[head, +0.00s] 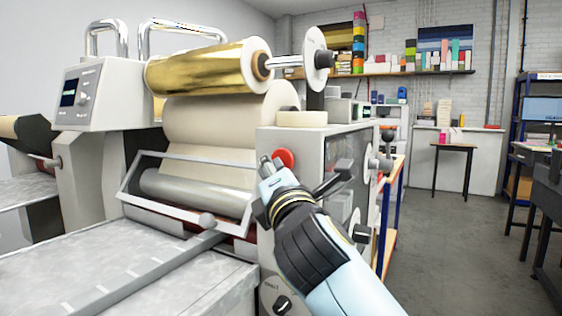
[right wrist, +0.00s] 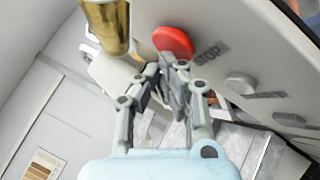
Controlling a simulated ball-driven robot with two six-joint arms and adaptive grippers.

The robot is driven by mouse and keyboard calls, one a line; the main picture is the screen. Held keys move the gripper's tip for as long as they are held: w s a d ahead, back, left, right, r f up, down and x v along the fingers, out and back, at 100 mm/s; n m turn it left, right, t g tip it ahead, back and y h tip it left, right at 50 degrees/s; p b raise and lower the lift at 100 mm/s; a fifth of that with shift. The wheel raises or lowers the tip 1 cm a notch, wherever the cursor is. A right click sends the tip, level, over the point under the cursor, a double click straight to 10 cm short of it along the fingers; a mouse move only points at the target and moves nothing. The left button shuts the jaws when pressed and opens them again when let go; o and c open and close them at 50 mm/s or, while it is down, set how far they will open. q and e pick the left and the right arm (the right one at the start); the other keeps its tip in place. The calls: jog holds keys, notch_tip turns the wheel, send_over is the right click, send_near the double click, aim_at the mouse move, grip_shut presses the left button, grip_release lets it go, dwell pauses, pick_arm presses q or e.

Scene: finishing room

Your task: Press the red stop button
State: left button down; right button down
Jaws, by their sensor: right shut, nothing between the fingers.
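The red stop button (head: 284,158) is on the front face of the machine's right-hand grey housing (head: 313,152). It shows larger in the right wrist view (right wrist: 174,42), with the word STOP printed beside it. My right gripper (head: 268,164) is shut and empty, just to the left of the button in the head view. In the right wrist view its fingertips (right wrist: 168,62) are together right at the lower edge of the button. I cannot tell whether they touch it. My left gripper is not in view.
A gold foil roll (head: 205,67) sits above the button on the left. A tilted guard frame (head: 190,190) and a flat metal bed (head: 150,270) lie to the left. More grey knobs (right wrist: 241,83) are beside the button. Open floor (head: 440,240) lies to the right.

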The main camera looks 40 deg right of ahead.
jog(key=shift+w+d, duration=0.15)
jog(key=shift+d, duration=0.1)
jog(key=shift+a, duration=0.15)
dwell(0.5)
jog(key=shift+s+a, duration=0.4)
jog(key=shift+a, duration=0.2)
